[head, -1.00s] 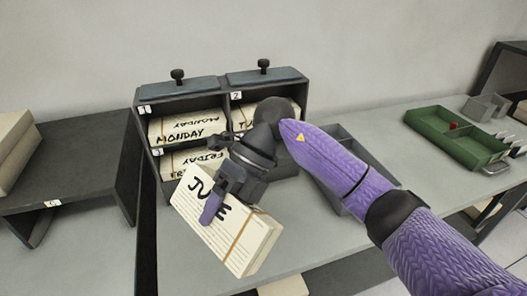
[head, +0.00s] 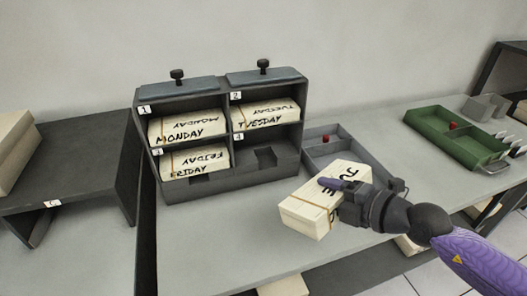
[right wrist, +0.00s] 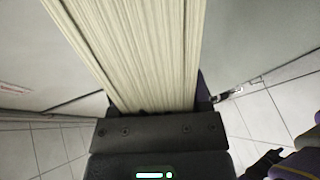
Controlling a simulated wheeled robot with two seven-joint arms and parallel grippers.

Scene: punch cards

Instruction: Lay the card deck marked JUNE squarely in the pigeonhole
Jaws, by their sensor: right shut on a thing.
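The JUNE deck (head: 312,212) is a cream block of cards with a tan band. It is held above the grey bench, in front and to the right of the pigeonhole rack (head: 225,184). My right gripper (head: 330,188) is shut on it, with one purple finger across the lettered top. In the right wrist view the deck's card edges (right wrist: 140,50) run out from the jaws. The rack has numbered pigeonholes. Decks marked MONDAY (head: 186,127), TUESDAY (head: 266,116) and FRIDAY (head: 195,162) fill three. Pigeonhole 4 (head: 282,154), lower right, is empty. My left gripper is not in view.
A grey divided tray (head: 318,140) stands right of the rack, behind the deck. A green tray (head: 455,137) with a red object lies farther right. A dark shelf (head: 85,190) stands at left. The bench in front of the rack (head: 225,235) is clear.

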